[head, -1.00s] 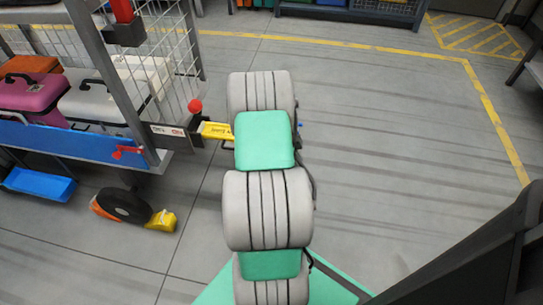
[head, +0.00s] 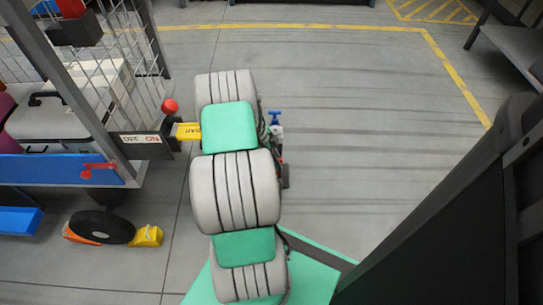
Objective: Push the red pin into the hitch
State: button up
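The red pin shows as a round red knob (head: 170,106) standing above the hitch at the cart's right end. The hitch is a dark bracket (head: 168,134) with a yellow labelled tongue (head: 187,131) that reaches right to the edge of my arm. The pin's shaft and the hole are too small or hidden to judge how deep it sits. My grey and green arm stretches forward just right of the hitch. My gripper cannot be made out; the arm's far end hides what lies behind it.
The wire-sided cart (head: 130,60) carries cases (head: 60,125). A red lever (head: 98,168) is on its blue edge (head: 50,169). A wheel (head: 103,228) rests by a yellow chock (head: 147,236). A small blue-topped item (head: 275,118) shows right of my arm.

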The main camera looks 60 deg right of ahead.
grip_shut()
dwell(0.4)
jog(key=shift+r, duration=0.15)
jog(key=shift+r+p, duration=2.05)
jog(key=shift+r, duration=0.7)
jog(key=shift+r+p, duration=1.3)
jog(key=shift+r, duration=0.7)
